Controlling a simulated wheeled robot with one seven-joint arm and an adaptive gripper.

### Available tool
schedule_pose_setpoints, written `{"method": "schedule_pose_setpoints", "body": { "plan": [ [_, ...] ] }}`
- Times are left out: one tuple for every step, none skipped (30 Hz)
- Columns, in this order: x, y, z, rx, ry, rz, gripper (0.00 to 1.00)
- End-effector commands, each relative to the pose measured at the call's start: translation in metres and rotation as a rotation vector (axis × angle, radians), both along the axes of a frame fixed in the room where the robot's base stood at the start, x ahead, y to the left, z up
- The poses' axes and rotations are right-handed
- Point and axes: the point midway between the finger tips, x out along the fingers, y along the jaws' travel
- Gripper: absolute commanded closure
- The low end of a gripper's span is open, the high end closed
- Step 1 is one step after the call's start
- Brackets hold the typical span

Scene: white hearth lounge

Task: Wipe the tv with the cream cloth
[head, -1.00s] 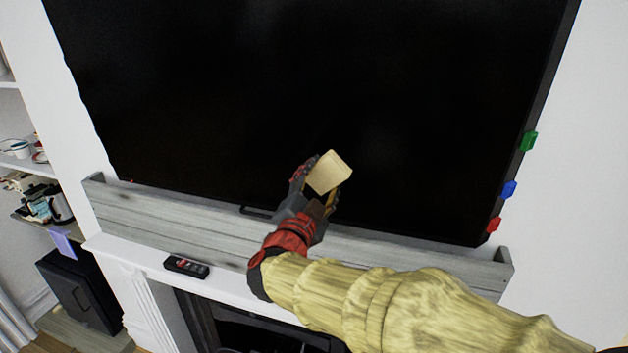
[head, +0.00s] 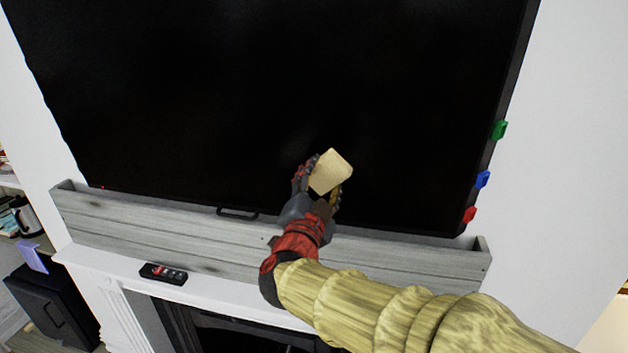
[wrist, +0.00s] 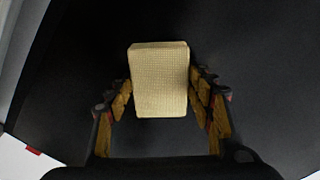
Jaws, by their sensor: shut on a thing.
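The tv (head: 250,90) is a large black screen on the white wall, filling the upper part of the head view. My gripper (head: 322,183) is in front of the lower part of the screen. It is shut on the cream cloth (head: 331,171), a small block-like piece. In the wrist view the cloth (wrist: 160,80) sits between both fingers, with the dark screen (wrist: 260,60) behind it. I cannot tell whether the cloth touches the screen.
A grey wooden trough (head: 150,235) runs below the screen above the white mantel (head: 215,290). A black remote (head: 163,274) lies on the mantel. Green (head: 499,130), blue (head: 482,179) and red (head: 469,214) tabs stick out at the screen's right edge. A dark fireplace opening (head: 240,335) is underneath.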

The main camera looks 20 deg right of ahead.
Motion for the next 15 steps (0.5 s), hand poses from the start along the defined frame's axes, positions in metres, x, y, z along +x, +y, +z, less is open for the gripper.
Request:
{"method": "schedule_pose_setpoints", "body": {
  "plan": [
    [-0.003,-0.005,0.000,0.000,-0.002,-0.003,0.68],
    [-0.005,-0.006,0.000,0.000,-0.002,-0.003,0.68],
    [-0.006,-0.008,0.000,-0.001,-0.001,-0.001,0.68],
    [-0.007,-0.009,0.000,-0.001,-0.001,-0.001,0.68],
    [-0.008,-0.010,0.000,0.000,-0.001,-0.001,0.68],
    [-0.009,-0.011,0.000,0.000,-0.001,-0.001,0.68],
    [-0.009,-0.011,0.000,0.000,-0.001,-0.001,0.68],
    [-0.009,-0.012,0.000,0.000,-0.001,-0.001,0.68],
    [-0.010,-0.013,0.000,0.000,-0.001,-0.001,0.68],
    [-0.010,-0.014,0.000,-0.001,-0.001,-0.001,0.68],
    [-0.011,-0.015,0.000,-0.001,-0.001,-0.001,0.68],
    [-0.012,-0.017,0.000,0.001,-0.001,-0.002,0.68],
    [-0.013,-0.019,0.000,0.001,-0.001,-0.002,0.68],
    [-0.014,-0.021,0.000,0.001,-0.001,-0.002,0.68],
    [-0.016,-0.023,0.000,0.001,-0.001,-0.002,0.68]
  ]
}}
